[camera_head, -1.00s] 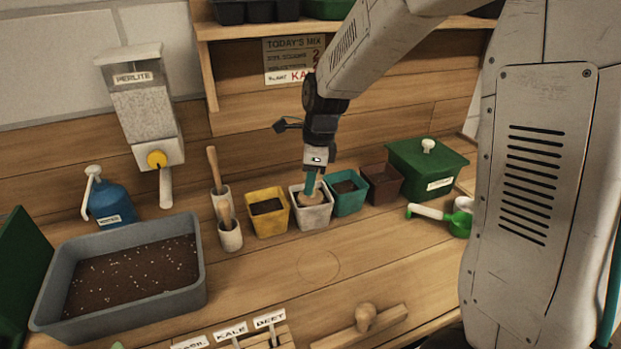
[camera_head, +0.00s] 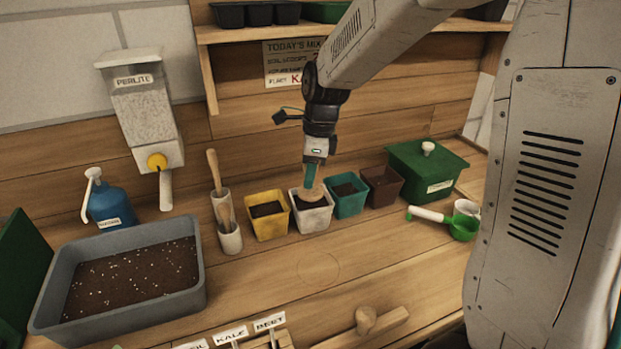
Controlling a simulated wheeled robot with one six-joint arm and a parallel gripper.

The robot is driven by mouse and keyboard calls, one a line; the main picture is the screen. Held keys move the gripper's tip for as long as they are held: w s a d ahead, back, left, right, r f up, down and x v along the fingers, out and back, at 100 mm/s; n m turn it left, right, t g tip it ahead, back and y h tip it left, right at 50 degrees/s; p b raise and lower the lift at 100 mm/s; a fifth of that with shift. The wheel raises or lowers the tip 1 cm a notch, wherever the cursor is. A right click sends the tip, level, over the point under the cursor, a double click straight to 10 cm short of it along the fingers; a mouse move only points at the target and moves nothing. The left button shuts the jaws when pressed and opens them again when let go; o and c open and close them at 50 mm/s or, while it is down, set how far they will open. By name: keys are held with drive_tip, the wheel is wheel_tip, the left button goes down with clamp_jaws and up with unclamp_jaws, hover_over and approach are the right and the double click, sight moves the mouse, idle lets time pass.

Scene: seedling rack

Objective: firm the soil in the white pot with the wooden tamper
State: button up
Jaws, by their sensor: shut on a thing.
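The white pot (camera_head: 313,219) stands in the row of pots at the middle of the bench, with dark soil showing inside it. My gripper (camera_head: 310,176), with teal fingers, points down over this pot. It is shut on the wooden tamper (camera_head: 313,192), whose round pale end shows below the fingers. The tamper's end is at about the height of the pot's rim, over its back part. Whether it touches the rim or soil cannot be told.
A yellow pot (camera_head: 268,225) stands close on the left; a teal pot (camera_head: 347,205) and a brown pot (camera_head: 383,192) stand on the right. Two pale holders (camera_head: 229,240) with wooden handles are farther left. A grey soil tray (camera_head: 120,323) fills the front left.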

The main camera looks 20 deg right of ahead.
drive_tip(key=shift+r, duration=3.35)
